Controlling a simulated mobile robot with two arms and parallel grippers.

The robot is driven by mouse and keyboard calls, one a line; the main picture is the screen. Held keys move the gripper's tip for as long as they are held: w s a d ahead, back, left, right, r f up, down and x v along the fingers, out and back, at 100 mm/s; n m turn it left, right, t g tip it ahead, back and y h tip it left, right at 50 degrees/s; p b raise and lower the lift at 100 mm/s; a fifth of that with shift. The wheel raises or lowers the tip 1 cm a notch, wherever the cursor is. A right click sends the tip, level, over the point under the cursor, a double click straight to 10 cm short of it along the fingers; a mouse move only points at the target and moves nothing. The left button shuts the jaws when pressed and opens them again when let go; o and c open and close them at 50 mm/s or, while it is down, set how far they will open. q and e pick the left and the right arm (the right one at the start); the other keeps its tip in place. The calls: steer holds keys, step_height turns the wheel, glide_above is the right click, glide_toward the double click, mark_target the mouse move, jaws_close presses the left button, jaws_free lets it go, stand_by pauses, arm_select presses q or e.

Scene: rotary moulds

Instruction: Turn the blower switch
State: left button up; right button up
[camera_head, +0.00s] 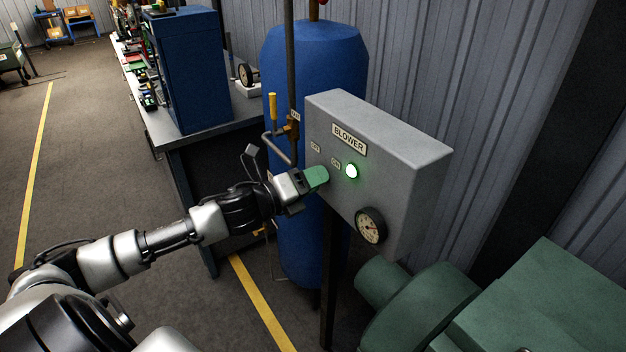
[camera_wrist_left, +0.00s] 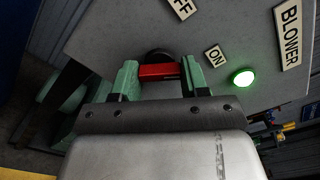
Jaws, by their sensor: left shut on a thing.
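The grey control box (camera_head: 400,165) carries a BLOWER label (camera_head: 349,138), OFF and ON labels, and a lit green lamp (camera_head: 352,171). My left gripper (camera_head: 317,178) is at the box's front face, below the OFF and ON labels. In the left wrist view the red switch handle (camera_wrist_left: 162,71) sits between the green fingers of my left gripper (camera_wrist_left: 160,78), which is shut on it. The handle lies across the gap, close to the ON label (camera_wrist_left: 215,56). The lamp (camera_wrist_left: 243,77) glows green there too. In the head view the fingers hide the switch. My right gripper is not seen.
A round gauge (camera_head: 370,225) is low on the box. A blue tank (camera_head: 318,70) with a pipe and a yellow-handled valve (camera_head: 273,107) stands behind it. Green machinery (camera_head: 540,305) fills the lower right. A workbench (camera_head: 205,125) with a blue cabinet stands behind my left arm.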

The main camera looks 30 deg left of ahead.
arm_select(q)
steer(key=shift+n+p, duration=4.2)
steer(key=shift+n, duration=3.1)
steer(key=o, duration=0.9)
